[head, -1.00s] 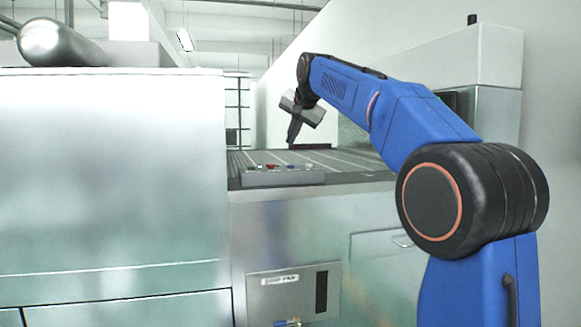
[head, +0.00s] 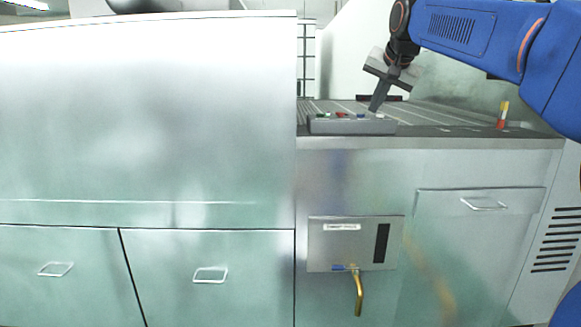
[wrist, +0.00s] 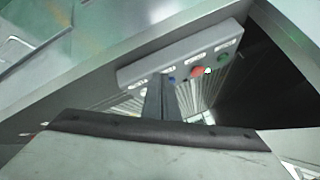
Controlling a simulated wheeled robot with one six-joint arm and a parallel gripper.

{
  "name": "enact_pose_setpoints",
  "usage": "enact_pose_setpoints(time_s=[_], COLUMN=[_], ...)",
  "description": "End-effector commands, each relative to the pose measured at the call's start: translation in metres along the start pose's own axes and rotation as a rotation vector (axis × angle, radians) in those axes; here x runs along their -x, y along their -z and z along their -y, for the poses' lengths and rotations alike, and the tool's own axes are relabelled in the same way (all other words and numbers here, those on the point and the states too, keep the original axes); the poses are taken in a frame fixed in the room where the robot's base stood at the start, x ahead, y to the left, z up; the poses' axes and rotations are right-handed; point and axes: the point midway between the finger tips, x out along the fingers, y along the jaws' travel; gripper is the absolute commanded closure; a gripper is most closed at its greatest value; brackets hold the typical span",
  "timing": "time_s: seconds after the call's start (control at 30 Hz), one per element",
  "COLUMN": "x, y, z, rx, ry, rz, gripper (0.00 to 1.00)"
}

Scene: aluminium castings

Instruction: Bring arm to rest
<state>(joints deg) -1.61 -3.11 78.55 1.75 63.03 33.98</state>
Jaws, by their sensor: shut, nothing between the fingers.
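My gripper (head: 376,107) hangs from the blue arm at the upper right of the head view. Its dark fingers are shut, empty and point down, tilted. They are just above the right end of a grey button panel (head: 350,127), and I cannot tell whether they touch it. In the wrist view the shut fingers (wrist: 160,100) overlap the near edge of the panel (wrist: 150,70), which has red, green and blue buttons. The arm is raised and bent, reaching out over the machine's ribbed bed.
The ribbed bed (head: 440,115) lies behind the panel. A small red and yellow cylinder (head: 502,115) stands at its right. A large metal cabinet (head: 150,130) fills the left. Below the panel, a plate (head: 345,240) and a brass pipe (head: 358,292) stick out from the machine front.

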Motion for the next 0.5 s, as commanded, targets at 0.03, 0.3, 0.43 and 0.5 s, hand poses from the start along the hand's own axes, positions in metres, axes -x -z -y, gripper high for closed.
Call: enact_pose_setpoints(time_s=[0.03, 0.3, 0.43, 0.5], x=[0.005, 0.017, 0.019, 0.02], y=[-0.018, -0.113, -0.163, -0.191], z=[-0.014, -0.085, -0.122, -0.142], rx=[0.023, 0.158, 0.224, 0.259], ry=[-0.009, -0.054, -0.073, -0.082], rz=[0.01, 0.068, 0.1, 0.116], gripper=[1.0, 1.0, 1.0, 1.0])
